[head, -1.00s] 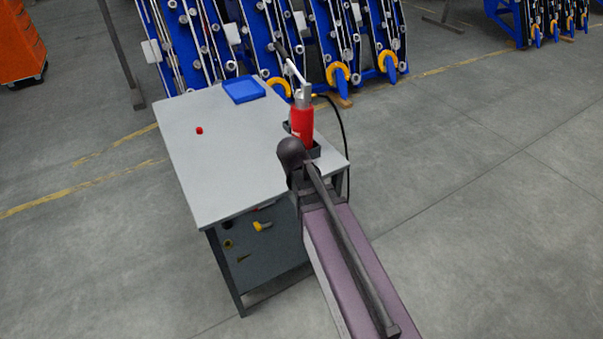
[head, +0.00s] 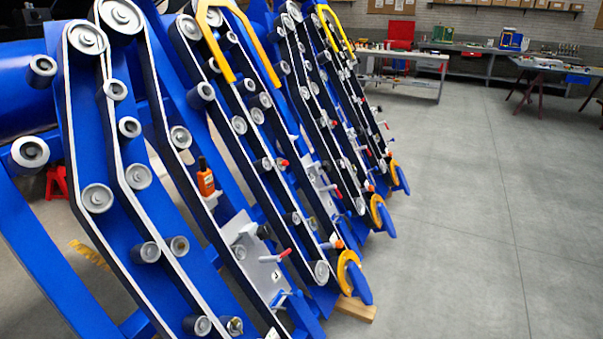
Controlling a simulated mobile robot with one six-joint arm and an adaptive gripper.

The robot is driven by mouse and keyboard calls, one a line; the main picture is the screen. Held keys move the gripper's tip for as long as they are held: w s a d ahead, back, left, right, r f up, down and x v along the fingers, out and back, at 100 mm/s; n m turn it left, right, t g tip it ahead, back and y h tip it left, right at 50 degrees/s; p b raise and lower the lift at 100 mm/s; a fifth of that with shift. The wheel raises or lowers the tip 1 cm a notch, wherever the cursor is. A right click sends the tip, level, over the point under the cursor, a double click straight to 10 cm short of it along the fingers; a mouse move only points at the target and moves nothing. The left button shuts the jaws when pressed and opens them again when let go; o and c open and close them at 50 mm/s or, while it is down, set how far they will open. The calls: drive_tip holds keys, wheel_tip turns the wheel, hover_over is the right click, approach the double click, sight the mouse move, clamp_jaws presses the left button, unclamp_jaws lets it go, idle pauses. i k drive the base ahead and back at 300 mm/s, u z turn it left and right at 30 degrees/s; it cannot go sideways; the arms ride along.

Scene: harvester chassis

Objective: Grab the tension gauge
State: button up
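A small orange and black handheld device (head: 205,181), which looks like the tension gauge, stands upright among the belts of the blue chassis (head: 150,175), left of centre. It seems to rest on or against a light ledge beside a belt; the exact contact is too small to tell. My gripper and arm are not in view.
A grey plate (head: 256,262) with red-tipped and blue-handled parts sits below the device. Yellow and blue wheels (head: 352,278) and a wooden block (head: 355,308) stand at the chassis foot. Open grey floor (head: 460,210) lies right. Workbenches (head: 470,60) line the back wall.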

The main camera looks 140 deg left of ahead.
sight(205, 179)
drive_tip(key=u, duration=2.35)
drive_tip(key=i, duration=0.2)
drive_tip(key=z, duration=0.75)
drive_tip(key=k, duration=0.2)
drive_tip(key=u, duration=2.4)
